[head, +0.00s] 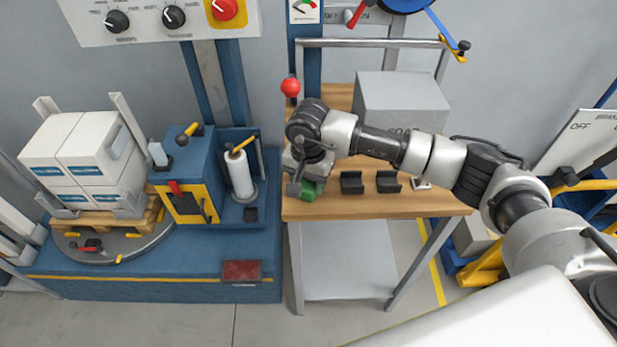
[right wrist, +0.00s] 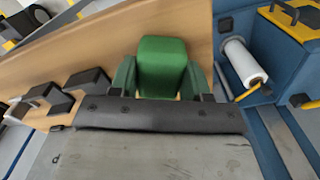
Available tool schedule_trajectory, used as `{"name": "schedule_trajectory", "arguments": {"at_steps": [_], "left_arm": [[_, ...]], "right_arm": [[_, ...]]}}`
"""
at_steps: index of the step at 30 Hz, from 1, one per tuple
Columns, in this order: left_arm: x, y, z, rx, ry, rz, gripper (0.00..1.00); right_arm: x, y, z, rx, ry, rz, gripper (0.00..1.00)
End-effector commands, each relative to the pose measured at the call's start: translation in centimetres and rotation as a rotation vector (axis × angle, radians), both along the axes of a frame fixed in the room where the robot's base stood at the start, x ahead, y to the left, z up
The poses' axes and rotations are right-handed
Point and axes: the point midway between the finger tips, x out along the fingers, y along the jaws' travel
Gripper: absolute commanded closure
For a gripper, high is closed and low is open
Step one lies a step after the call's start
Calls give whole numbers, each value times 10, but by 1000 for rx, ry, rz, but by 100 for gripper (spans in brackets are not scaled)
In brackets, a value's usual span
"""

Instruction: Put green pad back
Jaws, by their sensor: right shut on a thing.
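The green pad (right wrist: 163,66) is a rounded green block that shows upright just beyond my right gripper's dark palm edge in the right wrist view. Two darker green pieces flank it closely. In the head view, green (head: 309,191) shows below my right gripper (head: 303,180), at the left front part of the wooden table (head: 430,203). My right gripper is shut on the green pad, low over the tabletop. The wrist hides most of the grip, and I cannot tell whether the pad touches the table. My left gripper is out of view.
Two black holders (head: 351,182) (head: 388,182) stand right of the green pad. A grey box (head: 400,103) stands behind my arm. A red ball knob (head: 290,87) rises at the table's left. The blue machine with the white film roll (head: 240,174) is close on the left.

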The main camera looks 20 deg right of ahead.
Motion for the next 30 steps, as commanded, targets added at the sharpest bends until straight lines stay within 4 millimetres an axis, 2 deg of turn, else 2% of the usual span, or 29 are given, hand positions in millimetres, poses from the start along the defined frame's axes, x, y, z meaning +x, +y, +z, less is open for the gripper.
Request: {"name": "schedule_trajectory", "arguments": {"at_steps": [8, 9, 14, 25, 30], "left_arm": [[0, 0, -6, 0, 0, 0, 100], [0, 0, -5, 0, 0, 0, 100], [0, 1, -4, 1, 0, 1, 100], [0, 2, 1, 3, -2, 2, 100], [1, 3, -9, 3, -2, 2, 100]], "right_arm": [[0, 0, -4, 0, -1, 0, 72], [0, 0, -3, 0, -1, 0, 50], [0, 0, -2, 0, -1, 0, 27], [0, 0, 4, 1, -2, 0, 27], [1, 1, 32, 2, -7, 2, 27]]}}
